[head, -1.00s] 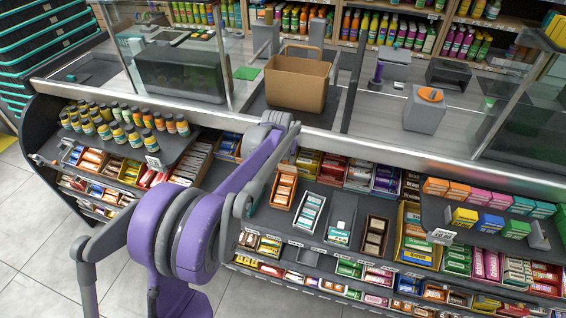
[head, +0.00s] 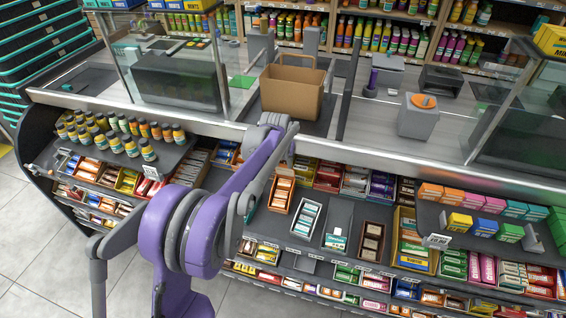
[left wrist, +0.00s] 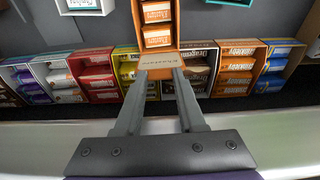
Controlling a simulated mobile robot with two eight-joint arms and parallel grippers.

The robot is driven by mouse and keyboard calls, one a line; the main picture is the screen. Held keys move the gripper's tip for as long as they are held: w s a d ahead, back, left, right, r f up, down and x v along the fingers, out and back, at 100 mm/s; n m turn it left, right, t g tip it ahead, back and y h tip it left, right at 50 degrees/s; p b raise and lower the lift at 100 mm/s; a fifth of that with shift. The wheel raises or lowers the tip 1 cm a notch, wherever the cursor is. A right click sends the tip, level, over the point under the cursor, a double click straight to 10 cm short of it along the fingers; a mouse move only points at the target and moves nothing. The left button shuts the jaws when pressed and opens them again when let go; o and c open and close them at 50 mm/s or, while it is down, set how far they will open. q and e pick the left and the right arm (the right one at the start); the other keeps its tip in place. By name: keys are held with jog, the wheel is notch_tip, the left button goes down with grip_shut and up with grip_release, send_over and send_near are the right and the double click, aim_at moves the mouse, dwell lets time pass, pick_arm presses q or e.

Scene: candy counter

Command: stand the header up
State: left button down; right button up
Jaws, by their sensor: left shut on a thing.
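The header is an orange printed panel (left wrist: 162,59) at the near end of an orange display box (left wrist: 158,25) in the left wrist view. My left gripper (left wrist: 159,72) is shut on it, with one grey finger at each side. The header is against the box's end; its exact tilt is hard to tell. In the head view the same orange box (head: 280,196) lies on the sloped shelf just below my left gripper (head: 287,158). The arm partly covers that area. My right gripper is not in view.
Open candy boxes stand in a row beside the header, including a yellow box (left wrist: 128,73) and a brown box (left wrist: 200,69). The counter's metal edge (head: 390,168) runs behind the shelf. A paper bag (head: 292,90) stands on the counter.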

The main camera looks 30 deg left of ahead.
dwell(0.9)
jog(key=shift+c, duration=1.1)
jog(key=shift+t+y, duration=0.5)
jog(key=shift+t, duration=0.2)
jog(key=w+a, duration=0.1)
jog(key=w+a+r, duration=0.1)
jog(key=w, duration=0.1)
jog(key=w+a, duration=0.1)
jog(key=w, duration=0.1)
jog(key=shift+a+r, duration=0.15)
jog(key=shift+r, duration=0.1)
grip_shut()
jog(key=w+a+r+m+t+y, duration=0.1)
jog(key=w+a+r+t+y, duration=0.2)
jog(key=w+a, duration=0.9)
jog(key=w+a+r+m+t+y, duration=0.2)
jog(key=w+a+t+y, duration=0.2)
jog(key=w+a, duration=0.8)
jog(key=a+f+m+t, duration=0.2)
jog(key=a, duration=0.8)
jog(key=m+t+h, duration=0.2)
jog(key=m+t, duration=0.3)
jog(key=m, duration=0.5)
send_near(283, 165)
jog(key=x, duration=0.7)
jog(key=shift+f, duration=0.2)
